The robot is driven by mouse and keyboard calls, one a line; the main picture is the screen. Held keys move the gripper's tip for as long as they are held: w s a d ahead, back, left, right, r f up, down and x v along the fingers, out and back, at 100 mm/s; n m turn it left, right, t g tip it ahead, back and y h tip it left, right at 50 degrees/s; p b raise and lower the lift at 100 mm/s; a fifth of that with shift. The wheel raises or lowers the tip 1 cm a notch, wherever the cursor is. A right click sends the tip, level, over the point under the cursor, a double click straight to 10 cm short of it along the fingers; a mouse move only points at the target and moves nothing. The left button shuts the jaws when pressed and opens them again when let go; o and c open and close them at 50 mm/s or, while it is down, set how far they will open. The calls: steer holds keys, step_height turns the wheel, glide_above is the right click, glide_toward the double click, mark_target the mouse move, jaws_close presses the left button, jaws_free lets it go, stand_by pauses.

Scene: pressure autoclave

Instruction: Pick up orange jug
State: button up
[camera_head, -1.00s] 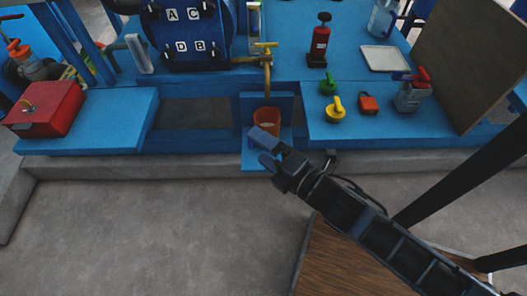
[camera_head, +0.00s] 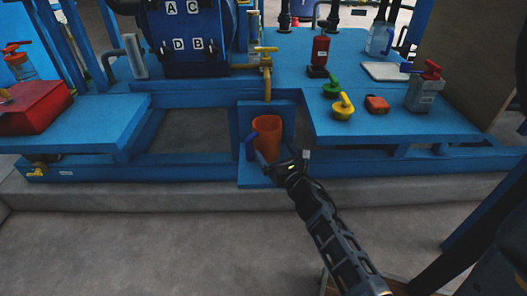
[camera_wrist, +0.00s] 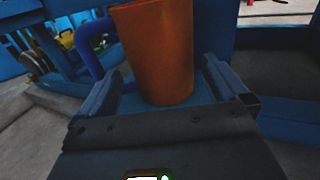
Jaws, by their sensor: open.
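The orange jug (camera_head: 267,136) stands upright on a low blue shelf below a yellow tap, in the middle of the head view. Its blue handle (camera_head: 250,146) is on its left side. In the wrist view the jug (camera_wrist: 158,50) stands straight ahead, with its handle (camera_wrist: 92,45) to the left and its top cut off by the frame. My gripper (camera_head: 272,160) is open at the near side of the jug. In the wrist view its two fingers (camera_wrist: 165,92) are spread to either side of the jug's lower part; I cannot tell if they touch it.
The yellow tap (camera_head: 266,62) hangs above the jug. A blue tabletop (camera_head: 400,122) on the right holds green and yellow valves, a small red item and a grey jug (camera_head: 425,92). A red box (camera_head: 38,105) sits on the left tabletop. The floor in front is clear.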

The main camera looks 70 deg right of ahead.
steer(key=x, duration=0.7)
steer(key=shift+w+d+f, duration=0.1)
steer(key=shift+w+d, duration=0.05)
steer(key=shift+d, duration=0.05)
steer(key=c, duration=1.1)
steer(key=shift+p, duration=0.3)
